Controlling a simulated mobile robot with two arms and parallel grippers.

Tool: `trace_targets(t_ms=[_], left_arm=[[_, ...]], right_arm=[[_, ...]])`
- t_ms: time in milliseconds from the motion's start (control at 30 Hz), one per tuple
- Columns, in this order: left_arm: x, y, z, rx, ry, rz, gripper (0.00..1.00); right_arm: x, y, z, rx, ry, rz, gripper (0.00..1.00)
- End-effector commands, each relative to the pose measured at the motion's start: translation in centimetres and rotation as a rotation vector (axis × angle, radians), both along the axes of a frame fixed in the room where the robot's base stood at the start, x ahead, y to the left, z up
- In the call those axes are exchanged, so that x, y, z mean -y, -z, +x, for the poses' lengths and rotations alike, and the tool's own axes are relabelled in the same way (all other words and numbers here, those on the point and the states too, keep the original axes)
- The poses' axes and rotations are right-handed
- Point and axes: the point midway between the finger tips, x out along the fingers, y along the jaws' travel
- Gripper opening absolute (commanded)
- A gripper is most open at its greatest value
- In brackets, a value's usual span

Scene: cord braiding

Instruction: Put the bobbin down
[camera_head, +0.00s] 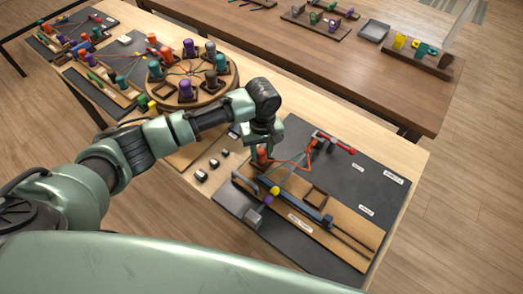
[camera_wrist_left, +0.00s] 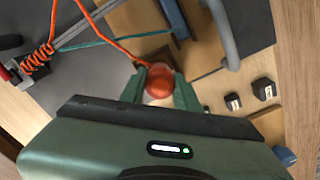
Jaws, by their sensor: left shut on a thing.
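My left gripper (camera_head: 268,149) is shut on an orange-red bobbin (camera_head: 262,156) above the near wooden table. In the left wrist view the bobbin (camera_wrist_left: 159,82) sits between the two green fingers. An orange cord (camera_wrist_left: 112,40) runs from the bobbin to a coil beside a red clamp; the cord (camera_head: 291,162) also shows in the head view. The red-handled clamp (camera_head: 335,145) stands on a dark mat. Whether the bobbin touches anything beneath it cannot be told. My right gripper is not in view.
The dark mat (camera_head: 370,180) carries a wooden board (camera_head: 330,235) with a blue bar, a square frame and a yellow piece. Small dark blocks (camera_head: 202,176) lie left of it. A round wooden stand (camera_head: 215,95) holds several coloured bobbins. The mat's right side is mostly bare.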

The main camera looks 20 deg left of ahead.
Motion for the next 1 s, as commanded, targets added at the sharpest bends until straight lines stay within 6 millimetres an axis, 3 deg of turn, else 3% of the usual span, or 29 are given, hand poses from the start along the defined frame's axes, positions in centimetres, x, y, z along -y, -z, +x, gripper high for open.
trace_targets(t_ms=[333, 367, 433, 800, 1000], left_arm=[[0.0, 0.6, 0.0, 0.0, -0.001, 0.0, 0.0], [0.0, 0.6, 0.0, 0.0, -0.001, 0.0, 0.34], [0.0, 0.6, 0.0, 0.0, -0.001, 0.0, 0.53], [0.0, 0.3, 0.1, 0.002, 0.0, 0.0, 0.53], [0.1, -2.4, 0.1, 0.004, 0.0, -0.002, 0.53]], right_arm=[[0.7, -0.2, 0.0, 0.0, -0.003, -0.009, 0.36], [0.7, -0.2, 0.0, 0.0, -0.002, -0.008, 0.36], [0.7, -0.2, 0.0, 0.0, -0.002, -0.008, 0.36], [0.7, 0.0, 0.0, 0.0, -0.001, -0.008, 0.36], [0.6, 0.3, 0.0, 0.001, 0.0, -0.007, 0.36]])
